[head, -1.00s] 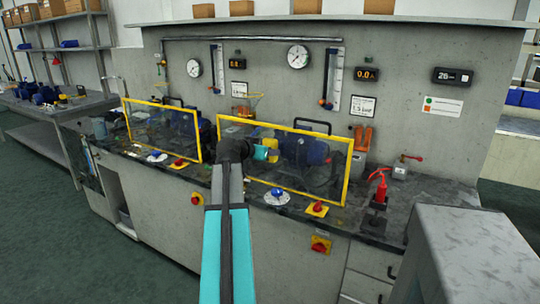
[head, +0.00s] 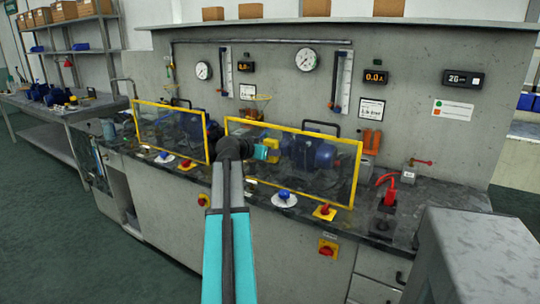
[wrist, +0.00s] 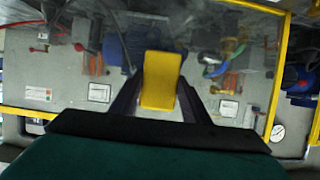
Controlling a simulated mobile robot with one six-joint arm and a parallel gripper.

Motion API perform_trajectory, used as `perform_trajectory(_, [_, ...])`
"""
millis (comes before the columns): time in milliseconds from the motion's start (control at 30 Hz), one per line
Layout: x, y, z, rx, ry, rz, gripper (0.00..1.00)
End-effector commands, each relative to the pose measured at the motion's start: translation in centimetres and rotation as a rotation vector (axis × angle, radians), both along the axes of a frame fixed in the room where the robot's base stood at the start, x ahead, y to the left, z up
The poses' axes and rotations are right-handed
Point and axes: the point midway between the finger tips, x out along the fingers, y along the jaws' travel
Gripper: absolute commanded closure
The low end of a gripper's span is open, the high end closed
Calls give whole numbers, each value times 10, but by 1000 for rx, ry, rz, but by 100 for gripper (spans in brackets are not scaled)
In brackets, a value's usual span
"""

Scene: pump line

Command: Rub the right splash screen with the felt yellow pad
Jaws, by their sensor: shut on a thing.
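The right splash screen (head: 340,172) is a clear panel in a yellow frame, upright on the bench, with a blue pump behind it. My gripper (head: 265,150) is in front of the screen's left part. It is shut on the felt yellow pad (wrist: 161,82), which shows between both fingers in the wrist view. In the head view the pad (head: 270,143) is small and partly hidden by the gripper. The pad is at or close to the panel; I cannot tell whether it touches. The wrist view shows the screen's yellow frame (wrist: 280,75) upside down.
A left splash screen (head: 172,133) stands beside it. A blue knob (head: 284,195), a red switch (head: 324,210) and a red-handled device (head: 388,195) are along the bench front. A grey block (head: 475,250) is at lower right. Gauges (head: 306,60) hang behind.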

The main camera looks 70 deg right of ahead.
Motion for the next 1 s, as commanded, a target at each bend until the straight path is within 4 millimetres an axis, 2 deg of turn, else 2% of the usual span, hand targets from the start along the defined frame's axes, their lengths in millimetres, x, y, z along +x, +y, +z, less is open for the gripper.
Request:
perform_trajectory(233, [13, -6, 0, -1, 2, -1, 76])
perform_trajectory(733, [18, -7, 1, -2, 1, 1, 76])
perform_trajectory(1000, [32, -10, 0, -3, 1, 3, 76])
